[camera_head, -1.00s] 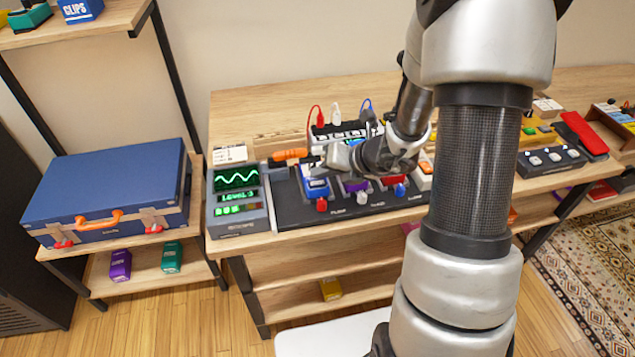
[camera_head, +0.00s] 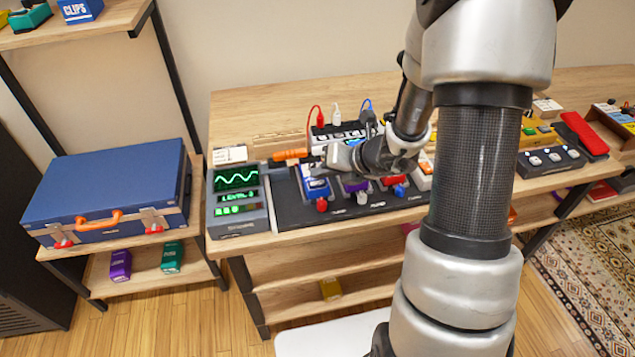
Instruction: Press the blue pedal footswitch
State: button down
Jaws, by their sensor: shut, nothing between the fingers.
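The blue pedal (camera_head: 317,188) stands on a black pedalboard on the wooden bench, the leftmost of three pedals, with a red plug at its front. My gripper (camera_head: 330,164) is shut and empty, pointing left, just above and behind the blue pedal's top. It partly covers the pedal's upper part. I cannot tell whether the fingertips touch the footswitch, as the contact spot is too small and partly hidden.
A purple pedal (camera_head: 355,187) and a red pedal (camera_head: 393,182) stand right of the blue one. A grey meter (camera_head: 237,200) with a green screen is at left, with an orange-handled tool (camera_head: 290,155) behind. A blue case (camera_head: 110,190) sits on the left shelf.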

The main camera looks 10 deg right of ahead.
aim_at(321, 186)
jog(key=shift+f, duration=0.1)
dwell(0.3)
jog(key=shift+f+b, duration=0.35)
jog(key=shift+b, duration=0.05)
jog(key=shift+f+b, duration=0.5)
dwell(0.5)
dwell(0.4)
jog(key=shift+r+p, duration=0.8)
jog(key=shift+r, duration=0.1)
notch_tip(321, 186, up, 5)
jog(key=p, duration=0.4)
jog(key=shift+r+p, duration=0.1)
jog(key=shift+p, duration=0.25)
